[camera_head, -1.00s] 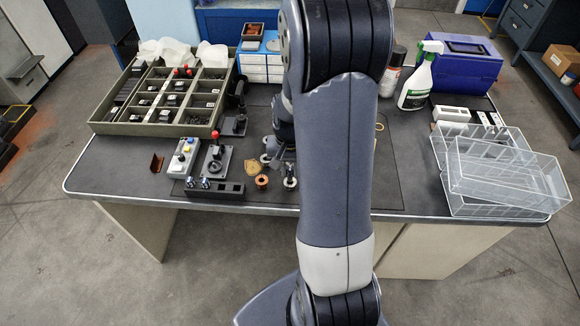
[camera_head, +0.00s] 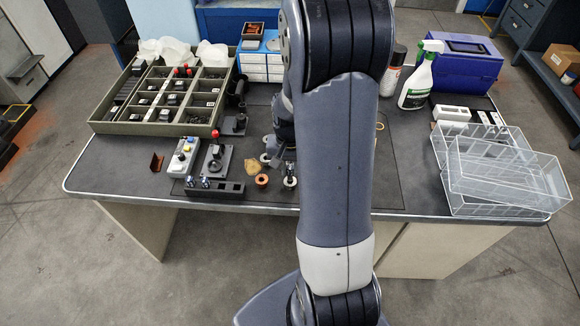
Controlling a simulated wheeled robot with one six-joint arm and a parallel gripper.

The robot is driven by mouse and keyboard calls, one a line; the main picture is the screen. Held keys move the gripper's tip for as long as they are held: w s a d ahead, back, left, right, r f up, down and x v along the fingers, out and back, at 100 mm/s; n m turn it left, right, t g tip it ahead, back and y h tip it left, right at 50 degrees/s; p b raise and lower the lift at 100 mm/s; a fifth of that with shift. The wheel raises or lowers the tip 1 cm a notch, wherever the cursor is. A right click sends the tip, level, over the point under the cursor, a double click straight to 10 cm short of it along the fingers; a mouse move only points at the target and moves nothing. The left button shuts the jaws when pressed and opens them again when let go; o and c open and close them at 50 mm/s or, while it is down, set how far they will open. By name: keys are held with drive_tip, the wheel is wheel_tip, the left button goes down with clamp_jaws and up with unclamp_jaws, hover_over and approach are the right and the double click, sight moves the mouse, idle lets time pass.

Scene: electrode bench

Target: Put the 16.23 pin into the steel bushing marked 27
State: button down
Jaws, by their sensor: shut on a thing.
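My gripper (camera_head: 283,158) shows only in part, left of my arm, low over the front middle of the bench mat. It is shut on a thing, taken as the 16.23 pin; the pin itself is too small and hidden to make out. A steel-coloured bushing (camera_head: 290,183) stands at the mat's front, just below the gripper in the picture. A copper-coloured bushing (camera_head: 262,180) stands to its left. No marking, 27 or other, can be read. Whether the pin touches a bushing cannot be told.
A joystick unit (camera_head: 215,160), a button box (camera_head: 184,156) and a dark slotted block (camera_head: 215,188) stand left of the bushings. A compartment tray (camera_head: 110,128) is at back left. Clear bins (camera_head: 505,180) and a spray bottle (camera_head: 416,85) stand right. My arm hides the bench's middle.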

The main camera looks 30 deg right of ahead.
drive_tip(key=shift+f+b, duration=1.55)
drive_tip(key=shift+f, duration=0.35)
drive_tip(key=c, duration=1.2)
unclamp_jaws()
drive_tip(key=shift+c, duration=0.2)
wheel_tip(320, 180, up, 11)
drive_tip(key=shift+f+p, duration=0.1)
drive_tip(key=shift+p, duration=0.2)
drive_tip(key=shift+f, duration=5.05)
drive_tip(key=shift+f, duration=0.15)
